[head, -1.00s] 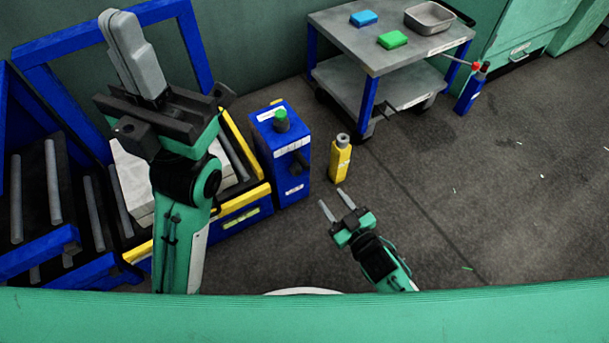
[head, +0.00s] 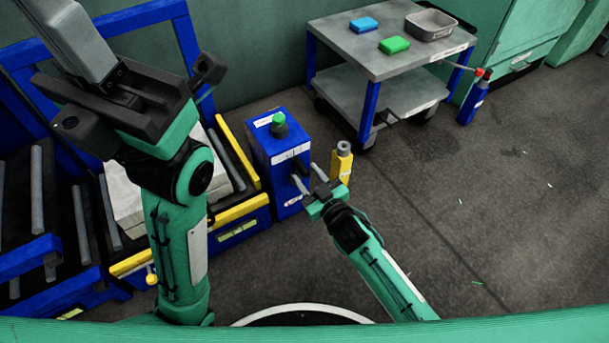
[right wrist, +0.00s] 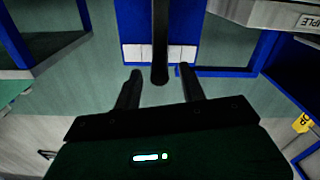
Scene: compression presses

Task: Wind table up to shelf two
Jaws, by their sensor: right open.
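A blue crank box (head: 268,140) with a green knob on top stands right of a yellow-edged blue table (head: 240,210). A pale slab (head: 122,205) lies on that table, partly hidden by my left arm. My right gripper (head: 309,175) is open at the box's right side, where its fingers hide part of the crank. In the right wrist view a dark crank rod (right wrist: 160,40) stands between the fingertips (right wrist: 160,80), with gaps on both sides. My left gripper (head: 75,40) is high at the upper left, its fingers together and apparently empty.
Blue roller racks (head: 38,190) stand at the left. A grey cart (head: 375,60) holds a blue block, a green block (head: 394,45) and a metal tray.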

